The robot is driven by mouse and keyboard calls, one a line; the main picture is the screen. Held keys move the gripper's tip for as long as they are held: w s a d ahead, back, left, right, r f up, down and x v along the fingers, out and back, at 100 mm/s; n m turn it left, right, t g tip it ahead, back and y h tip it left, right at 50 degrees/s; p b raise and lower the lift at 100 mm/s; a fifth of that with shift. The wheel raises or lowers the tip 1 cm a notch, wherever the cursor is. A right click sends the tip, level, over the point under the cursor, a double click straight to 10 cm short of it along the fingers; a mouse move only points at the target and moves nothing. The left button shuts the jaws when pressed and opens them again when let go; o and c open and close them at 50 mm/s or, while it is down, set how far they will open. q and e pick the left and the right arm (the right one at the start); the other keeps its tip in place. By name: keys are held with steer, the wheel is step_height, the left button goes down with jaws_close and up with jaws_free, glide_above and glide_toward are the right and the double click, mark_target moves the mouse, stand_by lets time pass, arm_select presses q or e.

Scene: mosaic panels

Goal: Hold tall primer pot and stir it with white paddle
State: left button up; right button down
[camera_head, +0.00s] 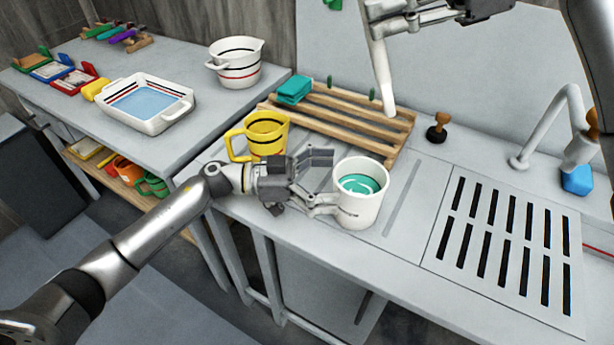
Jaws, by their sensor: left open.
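A white pot (357,211) with teal liquid inside stands upright on the grey counter, near its front edge. My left gripper (321,182) is open just left of this pot. Its fingers point toward the pot's side, with one fingertip close to the wall; I cannot tell whether it touches. My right gripper (385,17) is at the top of the picture, partly cut off. It is shut on the white paddle (383,75), which hangs down nearly upright. The paddle's lower end is in the air, above and behind the pot, outside it.
A yellow pot (266,137) stands left of the white pot, behind my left gripper. Behind are a wooden slatted rack (345,109) with a teal sponge (294,90), and a dark stamp-like knob (438,128). A slotted drain plate (508,245) and white faucet (550,118) are right.

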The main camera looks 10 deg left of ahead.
mark_target(385, 178)
arm_select(q)
steer(key=shift+x, duration=2.7)
steer(key=shift+a, duration=0.1)
steer(key=shift+c, duration=0.4)
